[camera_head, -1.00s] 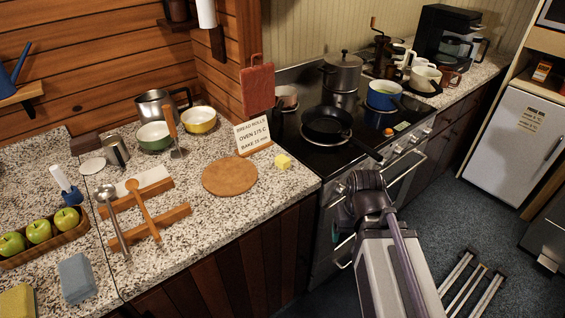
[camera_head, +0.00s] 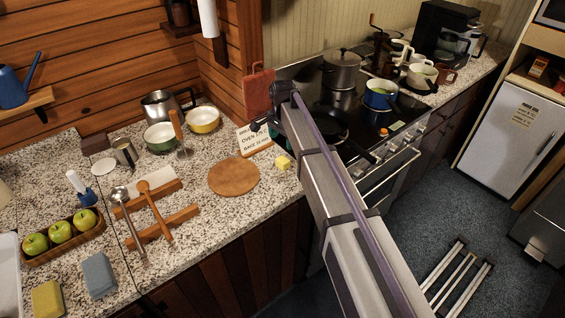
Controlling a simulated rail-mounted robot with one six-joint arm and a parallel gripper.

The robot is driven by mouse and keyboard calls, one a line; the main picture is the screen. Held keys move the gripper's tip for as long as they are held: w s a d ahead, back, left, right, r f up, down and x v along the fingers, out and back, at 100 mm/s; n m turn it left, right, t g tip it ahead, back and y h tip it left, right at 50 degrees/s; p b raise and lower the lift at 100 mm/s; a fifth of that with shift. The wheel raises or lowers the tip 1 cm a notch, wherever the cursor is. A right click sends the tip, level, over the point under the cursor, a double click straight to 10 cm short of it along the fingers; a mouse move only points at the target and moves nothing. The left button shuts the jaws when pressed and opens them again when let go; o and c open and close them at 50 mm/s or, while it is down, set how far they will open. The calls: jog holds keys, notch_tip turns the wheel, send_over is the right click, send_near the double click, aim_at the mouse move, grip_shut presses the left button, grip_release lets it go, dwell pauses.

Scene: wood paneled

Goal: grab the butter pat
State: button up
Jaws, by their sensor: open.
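The butter pat (camera_head: 283,162) is a small yellow block on the granite counter, right of the round wooden board and in front of the recipe card. My arm reaches in from the lower right over the counter's edge and the stove. My gripper (camera_head: 262,124) is at the arm's far end, dark and small, beyond and above the butter pat in the picture, in front of the card. It is open and apart from the butter. The fingers are partly hidden by the arm and hard to make out.
The round wooden board (camera_head: 233,177) lies left of the butter. The recipe card (camera_head: 250,143) stands behind it, partly covered by my arm. A black frying pan (camera_head: 330,122) on the stove is partly hidden by my arm. The counter between butter and front edge is clear.

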aim_at(283, 159)
notch_tip(283, 159, down, 11)
jog(key=b, duration=1)
jog(key=shift+r, duration=0.25)
jog(key=shift+c, duration=0.2)
jog(key=c, duration=1)
jog(key=shift+o, duration=0.2)
